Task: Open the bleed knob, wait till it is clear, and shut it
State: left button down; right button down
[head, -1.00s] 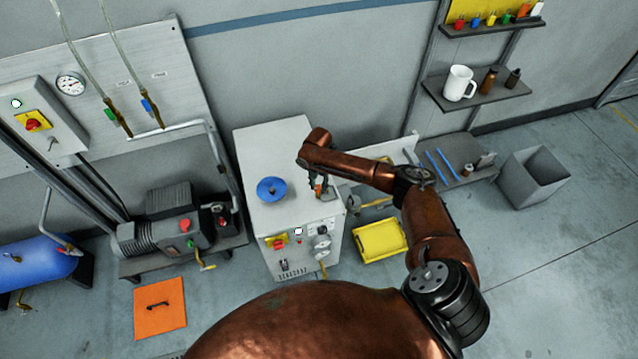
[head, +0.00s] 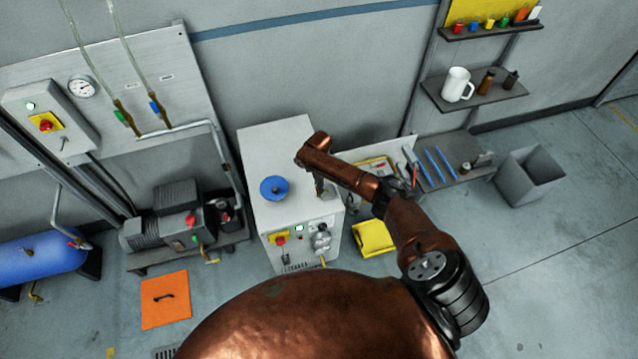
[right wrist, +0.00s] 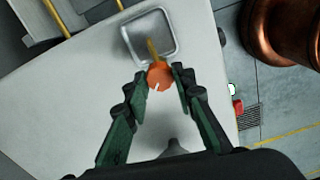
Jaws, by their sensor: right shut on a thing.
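In the right wrist view the orange bleed knob (right wrist: 159,77) has a short white mark on its face. A brass stem (right wrist: 152,48) shows just above it, in front of a square metal-rimmed recess (right wrist: 167,18) in the pale cabinet top. My right gripper (right wrist: 161,82) is shut on the knob, one dark green finger on each side. In the head view the right gripper (head: 320,187) is over the right part of the cabinet top (head: 265,150), and the knob is hidden there. My left gripper is not in view.
A blue round dish (head: 273,188) sits on the cabinet top left of my gripper. Clear hoses (head: 85,50) run down a wall panel with a gauge (head: 82,87). A yellow tray (head: 372,240) lies on the floor to the right, and a low shelf (head: 455,150) stands behind.

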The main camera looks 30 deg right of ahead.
jog(key=m+p, duration=0.2)
jog(key=m, duration=0.2)
jog(key=shift+r+m, duration=0.1)
jog(key=shift+m, duration=0.3)
jog(key=m+p, duration=0.1)
jog(key=m, duration=0.3)
jog(key=shift+d, duration=0.1)
jog(key=c, duration=1.6)
grip_release()
notch_tip(320, 180, up, 12)
jog(key=shift+f, duration=0.1)
